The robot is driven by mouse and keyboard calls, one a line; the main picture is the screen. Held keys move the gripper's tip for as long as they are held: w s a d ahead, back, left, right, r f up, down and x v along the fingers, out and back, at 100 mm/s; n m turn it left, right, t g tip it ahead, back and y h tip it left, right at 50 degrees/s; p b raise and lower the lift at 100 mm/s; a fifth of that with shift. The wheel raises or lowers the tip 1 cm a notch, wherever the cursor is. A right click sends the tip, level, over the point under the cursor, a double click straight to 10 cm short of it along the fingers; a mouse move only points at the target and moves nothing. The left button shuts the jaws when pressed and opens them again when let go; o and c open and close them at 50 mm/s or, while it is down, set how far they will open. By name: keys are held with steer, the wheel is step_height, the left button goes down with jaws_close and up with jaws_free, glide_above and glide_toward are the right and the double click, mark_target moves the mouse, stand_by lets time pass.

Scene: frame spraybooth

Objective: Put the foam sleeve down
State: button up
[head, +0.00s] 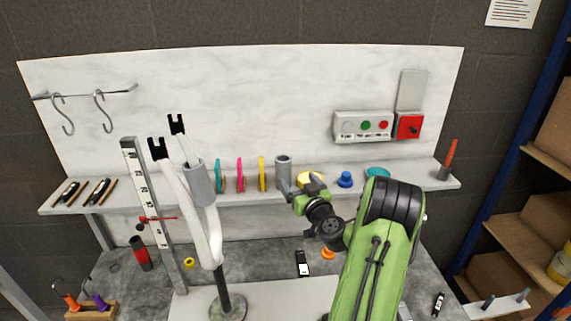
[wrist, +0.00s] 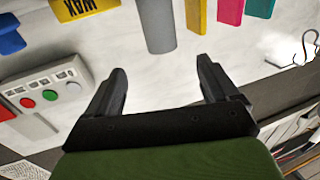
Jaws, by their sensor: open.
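A grey hollow cylinder that looks like the foam sleeve (head: 283,168) stands upright on the wall shelf, right of the yellow disc. In the wrist view this sleeve (wrist: 157,25) is ahead of my jaws, roughly midway between them, with clear space on both sides. My gripper (head: 289,190) is at the shelf's front edge, just in front of the sleeve's lower part. In the wrist view my gripper (wrist: 160,82) is open with nothing between its fingers. A similar grey cylinder (head: 199,183) sits around the white frame's tube; I cannot tell if it is foam too.
On the shelf (head: 120,200), teal, pink and yellow discs (head: 240,174) stand left of the sleeve. A yellow item marked WAX (wrist: 72,10) and a blue knob-like piece (head: 345,180) are on its other side. The white frame (head: 207,240) rises from the bench on the left.

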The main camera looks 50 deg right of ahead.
mark_target(287, 168)
steer(key=p+x, duration=0.1)
steer(key=x, duration=0.3)
steer(key=p+x, duration=0.1)
steer(key=x, duration=0.3)
steer(key=p+x, duration=0.1)
steer(key=x, duration=0.3)
steer(key=shift+w+f, duration=0.25)
steer(key=shift+f, duration=0.1)
steer(key=shift+s, duration=0.1)
steer(key=c, duration=1.1)
step_height(287, 168, up, 10)
steer(key=shift+p, duration=0.6)
